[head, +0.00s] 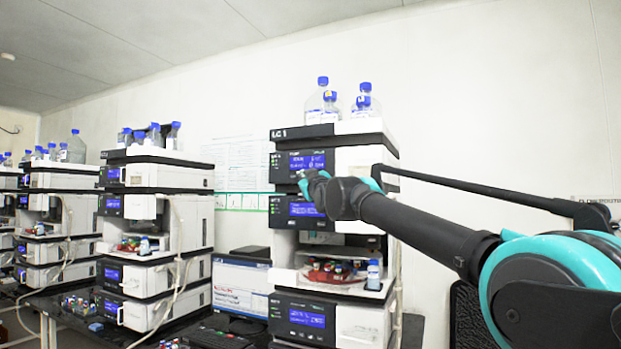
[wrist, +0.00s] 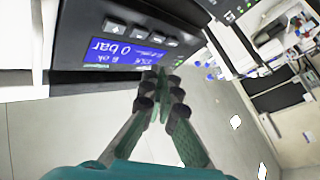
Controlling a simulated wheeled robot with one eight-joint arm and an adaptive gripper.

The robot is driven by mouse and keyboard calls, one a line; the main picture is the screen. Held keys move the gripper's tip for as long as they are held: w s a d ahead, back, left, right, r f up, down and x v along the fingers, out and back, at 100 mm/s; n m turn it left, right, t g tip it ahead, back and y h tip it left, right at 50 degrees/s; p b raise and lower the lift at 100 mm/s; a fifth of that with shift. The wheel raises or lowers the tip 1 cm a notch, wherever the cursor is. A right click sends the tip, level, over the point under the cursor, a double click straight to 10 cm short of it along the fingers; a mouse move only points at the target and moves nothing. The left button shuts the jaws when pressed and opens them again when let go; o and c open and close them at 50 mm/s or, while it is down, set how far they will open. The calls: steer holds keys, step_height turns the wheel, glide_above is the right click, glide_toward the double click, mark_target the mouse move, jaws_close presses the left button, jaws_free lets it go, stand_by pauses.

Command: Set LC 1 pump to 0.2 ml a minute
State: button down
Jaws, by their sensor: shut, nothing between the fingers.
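The LC 1 stack (head: 365,160) stands right of centre in the head view, its label on the top module. That module has a lit blue display (head: 307,161); its digits are too small to read. My gripper (head: 306,176) is in front of the stack, just below this display. In the wrist view a blue display (wrist: 122,51) appears turned over, with "0 bar" legible and a row of buttons (wrist: 143,32) along it. My shut, empty gripper (wrist: 158,78) points at the panel beside the display's edge. Whether the tips touch it cannot be told.
Blue-capped bottles (head: 364,104) stand on top of the stack. A tray of vials (head: 333,270) sits lower in it. A monitor (head: 240,287) and keyboard (head: 215,338) are to its left. Another similar stack (head: 160,180) stands further left.

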steer(key=shift+w+d, duration=0.3)
steer(key=shift+w, duration=0.5)
steer(key=shift+w+d, duration=0.3)
steer(key=shift+w, duration=0.45)
steer(key=shift+w, duration=0.15)
steer(key=shift+w+d, duration=0.15)
steer(key=shift+w, duration=0.1)
steer(key=shift+w+d, duration=0.15)
steer(key=shift+w, duration=0.25)
stand_by(0.9)
steer(key=shift+s, duration=0.15)
steer(key=shift+s+a, duration=0.3)
steer(key=shift+s, duration=0.35)
steer(key=s, duration=0.1)
steer(key=s+a, duration=0.1)
steer(key=s, duration=0.2)
steer(key=shift+s+a, duration=0.35)
